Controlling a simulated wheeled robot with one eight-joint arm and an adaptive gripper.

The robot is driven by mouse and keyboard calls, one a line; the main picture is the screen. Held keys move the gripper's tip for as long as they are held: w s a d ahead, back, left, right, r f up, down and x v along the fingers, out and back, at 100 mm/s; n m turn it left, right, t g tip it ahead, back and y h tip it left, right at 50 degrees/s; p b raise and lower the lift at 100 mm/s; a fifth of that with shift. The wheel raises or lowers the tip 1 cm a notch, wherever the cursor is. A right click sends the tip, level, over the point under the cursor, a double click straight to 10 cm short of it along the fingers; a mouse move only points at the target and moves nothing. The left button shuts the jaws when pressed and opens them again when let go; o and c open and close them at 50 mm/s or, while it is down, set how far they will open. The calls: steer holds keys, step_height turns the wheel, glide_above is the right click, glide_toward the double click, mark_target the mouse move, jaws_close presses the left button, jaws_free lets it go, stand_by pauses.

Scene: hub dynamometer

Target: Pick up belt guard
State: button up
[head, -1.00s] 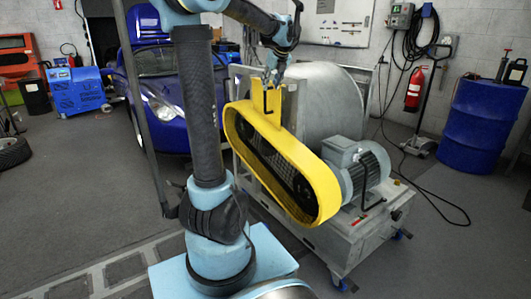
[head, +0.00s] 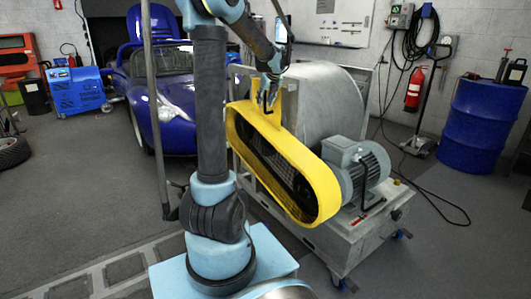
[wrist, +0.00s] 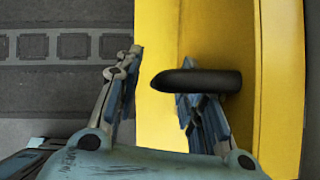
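The belt guard (head: 322,172) is a yellow elongated ring with a mesh inside and a flat tab at its upper end. It sits slanted along the front of the dynamometer cart. A black handle (wrist: 195,81) stands out from the yellow face in the wrist view. My gripper (head: 267,98) is at the guard's upper tab in the head view and partly hides the handle there. In the wrist view my gripper (wrist: 160,82) is open, its fingers apart. The handle's free end lies between the fingertips, overlapping the right finger; I cannot tell whether they touch.
The cart carries a large grey drum (head: 330,105) and a grey motor (head: 358,170) right beside the guard. A blue car (head: 165,95) stands behind on the left. A blue barrel (head: 482,125) and a fire extinguisher (head: 414,90) are at the right.

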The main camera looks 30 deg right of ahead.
steer(key=shift+f, duration=0.1)
jaws_close()
stand_by(0.4)
steer(key=s+a+r, duration=0.2)
steer(key=a+r, duration=0.2)
steer(key=a, duration=0.2)
steer(key=s+a+r, duration=0.3)
steer(key=a+r, duration=0.1)
steer(key=a, duration=0.3)
steer(key=shift+w+a, duration=0.1)
stand_by(0.7)
